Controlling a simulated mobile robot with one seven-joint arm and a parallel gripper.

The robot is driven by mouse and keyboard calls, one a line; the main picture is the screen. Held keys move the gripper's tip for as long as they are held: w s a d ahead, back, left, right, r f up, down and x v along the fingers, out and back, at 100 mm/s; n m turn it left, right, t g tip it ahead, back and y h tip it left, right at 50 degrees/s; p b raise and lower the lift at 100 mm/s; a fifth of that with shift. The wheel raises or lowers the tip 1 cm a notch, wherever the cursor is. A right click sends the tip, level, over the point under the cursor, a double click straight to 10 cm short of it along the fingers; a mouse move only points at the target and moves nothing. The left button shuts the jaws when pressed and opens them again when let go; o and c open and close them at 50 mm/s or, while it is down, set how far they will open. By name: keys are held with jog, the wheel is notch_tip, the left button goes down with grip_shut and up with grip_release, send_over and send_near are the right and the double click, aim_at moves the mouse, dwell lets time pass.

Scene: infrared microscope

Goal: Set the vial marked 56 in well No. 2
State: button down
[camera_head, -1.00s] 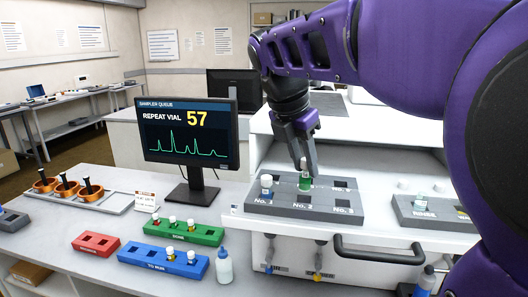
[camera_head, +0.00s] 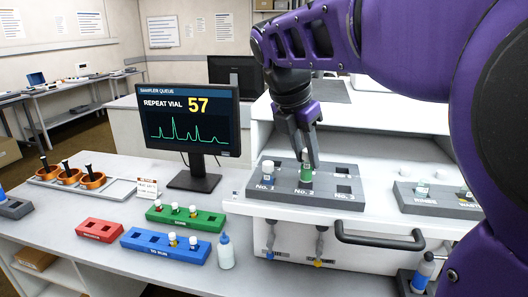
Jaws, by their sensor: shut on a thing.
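My gripper (camera_head: 308,160) is shut on a green vial (camera_head: 306,174). It holds the vial upright at well No. 2 of the grey sampler block (camera_head: 325,199). The vial's lower end is at or in the well; I cannot tell if it touches the bottom. Its number is too small to read. A white-capped vial (camera_head: 267,169) stands in well No. 1. Well No. 3 (camera_head: 343,189) is empty. The monitor (camera_head: 190,121) reads "REPEAT VIAL 57".
Left of the sampler are a green rack (camera_head: 205,221) and a blue rack (camera_head: 150,241), each with vials, and an empty red rack (camera_head: 99,230). A squeeze bottle (camera_head: 225,252) stands beside the blue rack.

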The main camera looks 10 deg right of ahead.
aim_at(303, 163)
jog(key=shift+f+b, duration=0.6)
jog(key=shift+f, duration=1.2)
dwell(1.5)
jog(key=shift+c, duration=0.8)
grip_release()
jog(key=shift+r, duration=0.1)
jog(key=shift+r+p, duration=0.75)
jog(key=shift+r, duration=2.15)
